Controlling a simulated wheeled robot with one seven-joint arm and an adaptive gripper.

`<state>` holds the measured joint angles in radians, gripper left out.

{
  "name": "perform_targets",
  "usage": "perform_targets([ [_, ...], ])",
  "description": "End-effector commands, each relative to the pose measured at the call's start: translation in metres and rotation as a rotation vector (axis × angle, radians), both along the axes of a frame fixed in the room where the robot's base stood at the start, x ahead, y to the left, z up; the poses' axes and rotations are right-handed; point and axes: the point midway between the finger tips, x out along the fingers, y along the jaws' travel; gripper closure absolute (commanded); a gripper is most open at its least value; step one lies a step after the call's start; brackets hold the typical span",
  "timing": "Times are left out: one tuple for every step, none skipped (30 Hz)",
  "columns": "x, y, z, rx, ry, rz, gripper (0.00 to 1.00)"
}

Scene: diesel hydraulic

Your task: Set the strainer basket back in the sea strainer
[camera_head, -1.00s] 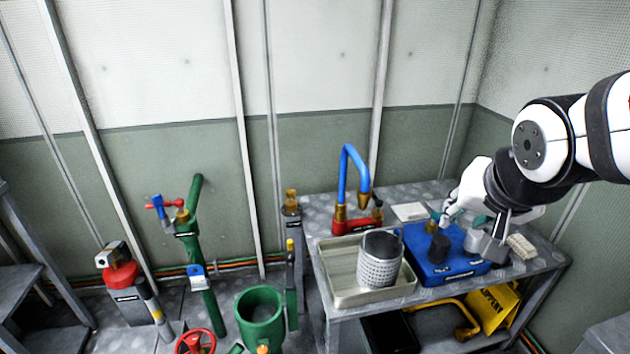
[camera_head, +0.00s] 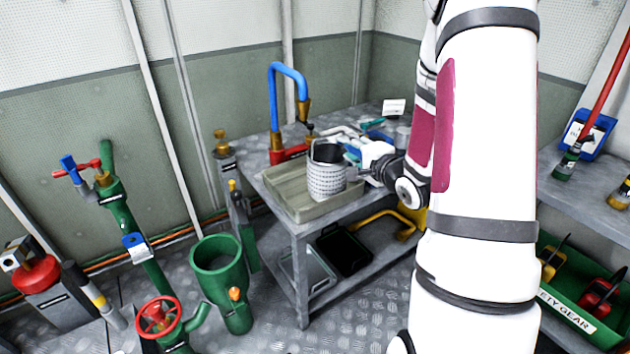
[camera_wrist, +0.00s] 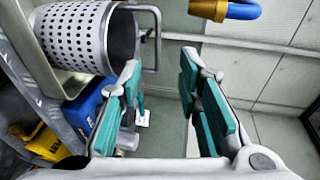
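The strainer basket (camera_head: 327,178), a perforated grey metal cylinder, stands upright in the shallow tray on the bench. In the wrist view the basket (camera_wrist: 82,35) lies at upper left, with its wire bail handle (camera_wrist: 157,42) out past its rim. My gripper (camera_wrist: 158,65) is open and empty; the handle's outer bar shows between its fingertips in the picture, and I cannot tell if they touch. In the head view my gripper (camera_head: 358,146) is close beside the basket's upper right. The sea strainer, apparently the green open-topped cylinder (camera_head: 217,256), stands on the floor left of the bench.
The beige tray (camera_head: 283,200) rests on the metal bench. A blue tap (camera_head: 272,95) on a red base stands behind it. A blue case (camera_wrist: 84,108) is beside the basket. A red valve wheel (camera_head: 158,316) is left of the green cylinder. A shelf stands right.

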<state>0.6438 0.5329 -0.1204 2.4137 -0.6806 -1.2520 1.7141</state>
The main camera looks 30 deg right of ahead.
Motion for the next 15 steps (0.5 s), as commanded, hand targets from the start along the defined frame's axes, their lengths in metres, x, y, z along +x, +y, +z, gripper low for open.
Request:
perform_targets([
  [0.003,0.0,-0.002,0.006,-0.006,0.002,0.69],
  [0.006,-0.001,-0.002,0.007,-0.008,0.002,0.69],
  [0.012,-0.001,-0.003,0.007,-0.009,0.003,0.69],
  [0.017,-0.001,-0.004,0.007,-0.008,0.004,0.69],
  [0.022,-0.001,-0.005,0.006,-0.009,0.005,0.69],
  [0.03,-0.002,-0.007,0.006,-0.009,0.005,0.69],
  [0.036,-0.003,-0.008,0.005,-0.007,0.004,0.69],
  [0.042,-0.003,-0.009,0.004,-0.007,0.005,0.69],
  [0.049,-0.004,-0.011,0.004,-0.007,0.005,0.69],
  [0.054,-0.004,-0.012,0.005,-0.007,0.004,0.69],
  [0.059,-0.005,-0.013,0.005,-0.006,0.003,0.69],
  [0.065,-0.006,-0.014,0.005,-0.007,0.004,0.69],
  [0.069,-0.006,-0.015,0.005,-0.006,0.003,0.69],
  [0.073,-0.007,-0.015,0.004,-0.006,0.003,0.69],
  [0.076,-0.007,-0.016,0.004,-0.006,0.003,0.69],
])
